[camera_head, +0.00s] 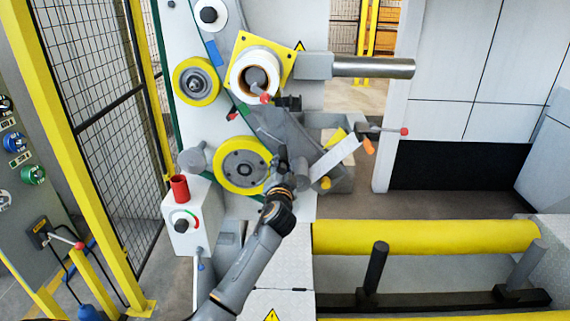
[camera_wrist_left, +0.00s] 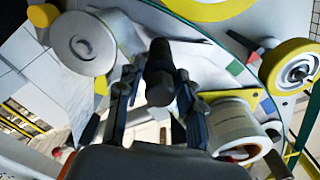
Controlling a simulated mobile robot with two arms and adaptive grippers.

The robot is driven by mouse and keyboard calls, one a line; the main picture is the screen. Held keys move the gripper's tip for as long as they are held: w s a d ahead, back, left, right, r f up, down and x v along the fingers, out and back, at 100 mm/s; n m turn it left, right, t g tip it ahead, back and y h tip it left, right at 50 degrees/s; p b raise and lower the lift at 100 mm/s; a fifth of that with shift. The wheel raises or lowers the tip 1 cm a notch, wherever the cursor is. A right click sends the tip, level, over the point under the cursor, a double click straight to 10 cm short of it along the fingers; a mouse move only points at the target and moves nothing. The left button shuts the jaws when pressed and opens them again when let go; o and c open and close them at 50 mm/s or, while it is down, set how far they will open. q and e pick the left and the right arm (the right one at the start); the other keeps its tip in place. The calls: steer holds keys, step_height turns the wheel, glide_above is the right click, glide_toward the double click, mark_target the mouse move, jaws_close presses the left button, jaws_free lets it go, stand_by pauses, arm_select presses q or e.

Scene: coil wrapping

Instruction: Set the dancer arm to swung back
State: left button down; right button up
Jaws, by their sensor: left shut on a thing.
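My left gripper (camera_head: 292,172) reaches up from the bottom of the head view to the front of the wrapping machine, beside the large yellow-rimmed roller (camera_head: 241,166). In the left wrist view a dark cylindrical handle (camera_wrist_left: 159,72) stands between its fingers (camera_wrist_left: 157,105), and the gripper is shut on it. A dark grey arm-like part (camera_head: 281,134) slopes from below the white roll down towards the gripper; it looks like the dancer arm. The gripper and wrist partly hide where they meet. My right gripper is in neither view.
A white roll (camera_head: 257,72) on a yellow plate sits above, with a red-tipped lever below it. Another red-ended lever (camera_head: 385,129) sticks out right. A control box with a red button (camera_head: 180,188) stands left. A yellow roller (camera_head: 425,237) lies at lower right.

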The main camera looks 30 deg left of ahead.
arm_select(q)
steer(key=s+a+f+m+p, duration=0.2)
steer(key=s+a+f+m, duration=0.2)
steer(key=m, duration=0.7)
steer(key=shift+a+m, duration=0.3)
steer(key=shift+a, duration=0.8)
steer(key=shift+f, duration=0.1)
steer(key=c, duration=1.1)
jaws_free()
steer(key=v, duration=1.2)
